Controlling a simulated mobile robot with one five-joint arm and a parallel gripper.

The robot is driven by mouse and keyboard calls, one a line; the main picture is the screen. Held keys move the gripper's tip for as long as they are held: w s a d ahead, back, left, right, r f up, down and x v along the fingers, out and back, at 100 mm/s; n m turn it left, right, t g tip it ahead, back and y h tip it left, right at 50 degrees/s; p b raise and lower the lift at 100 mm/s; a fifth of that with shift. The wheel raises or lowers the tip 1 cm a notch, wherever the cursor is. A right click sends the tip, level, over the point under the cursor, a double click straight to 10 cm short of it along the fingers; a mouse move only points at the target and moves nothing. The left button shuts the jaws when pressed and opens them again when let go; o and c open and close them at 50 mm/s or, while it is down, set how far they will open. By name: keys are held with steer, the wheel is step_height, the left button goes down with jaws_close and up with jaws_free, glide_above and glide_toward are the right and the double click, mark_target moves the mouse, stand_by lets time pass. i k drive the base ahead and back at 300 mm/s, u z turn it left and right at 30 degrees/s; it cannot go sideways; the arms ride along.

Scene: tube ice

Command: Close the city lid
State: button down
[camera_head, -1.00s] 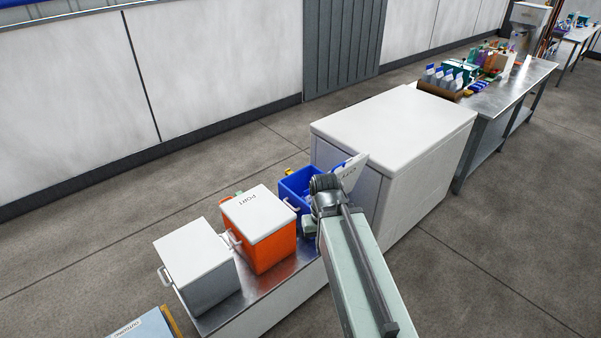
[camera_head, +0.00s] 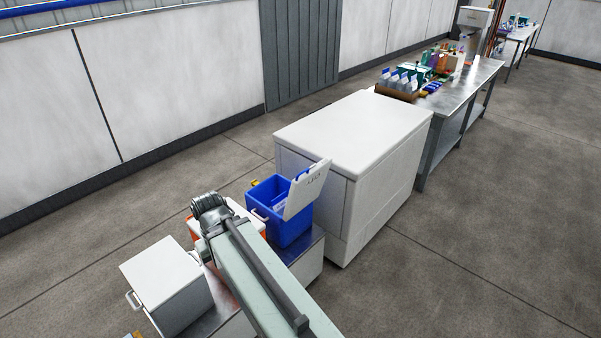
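The blue box (camera_head: 286,228) stands on the metal bench beside the white chest, with its lid (camera_head: 306,188) standing open, tilted up on the right side. The lid is white with dark lettering too small to read surely. The inside of the box shows, with pale contents. My gripper (camera_head: 206,244) is at the end of my arm, left of the blue box and over the orange box, apart from the lid. Its fingers are hidden behind the wrist, so I cannot see whether they are open.
The orange box (camera_head: 252,217), mostly hidden by my arm, and a closed white box (camera_head: 166,284) stand left of the blue one. A large white chest (camera_head: 352,130) is close on its right. A metal table (camera_head: 468,92) with bottles stands farther back. The floor at right is clear.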

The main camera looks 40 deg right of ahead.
mark_target(307, 185)
steer(key=i, duration=0.9)
steer(key=z, duration=0.05)
